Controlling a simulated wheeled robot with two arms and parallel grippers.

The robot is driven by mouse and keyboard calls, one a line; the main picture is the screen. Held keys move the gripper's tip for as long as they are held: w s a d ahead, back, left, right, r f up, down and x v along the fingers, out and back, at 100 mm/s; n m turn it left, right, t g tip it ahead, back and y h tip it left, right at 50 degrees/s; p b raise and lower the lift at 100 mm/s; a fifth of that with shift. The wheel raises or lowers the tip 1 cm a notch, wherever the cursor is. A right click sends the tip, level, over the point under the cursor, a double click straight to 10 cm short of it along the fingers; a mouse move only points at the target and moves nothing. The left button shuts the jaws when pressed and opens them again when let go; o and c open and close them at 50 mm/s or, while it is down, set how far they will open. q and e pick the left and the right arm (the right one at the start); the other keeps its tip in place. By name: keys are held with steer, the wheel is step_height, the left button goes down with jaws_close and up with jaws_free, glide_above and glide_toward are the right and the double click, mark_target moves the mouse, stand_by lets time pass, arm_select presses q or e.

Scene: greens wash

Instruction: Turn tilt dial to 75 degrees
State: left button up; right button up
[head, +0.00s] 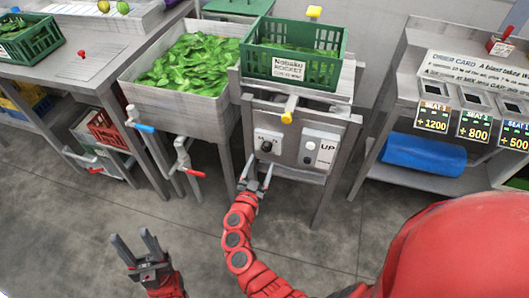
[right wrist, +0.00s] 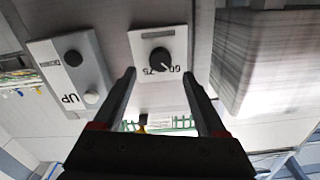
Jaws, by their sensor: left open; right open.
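The tilt dial (head: 267,146) is a black round knob on a pale plate on the front of the grey stand. In the right wrist view the dial (right wrist: 161,60) shows a light mark toward the printed numbers, which include 60 and 75; the exact setting is hard to read. My right gripper (head: 257,172) is open and empty, just below and in front of the dial. In the right wrist view its fingertips (right wrist: 158,76) are spread either side of the dial's line, apart from the knob. My left gripper (head: 138,246) is open and empty above the floor.
An UP panel (head: 317,149) with a dark and a white button is right of the dial. A green crate (head: 292,68) sits on the stand. A basin of leaves (head: 180,90) and red- and blue-handled taps (head: 183,160) are to the left.

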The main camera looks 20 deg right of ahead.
mark_target(266, 150)
steer(key=x, duration=0.5)
steer(key=shift+w+d, duration=0.15)
steer(key=shift+w, duration=0.1)
jaws_close()
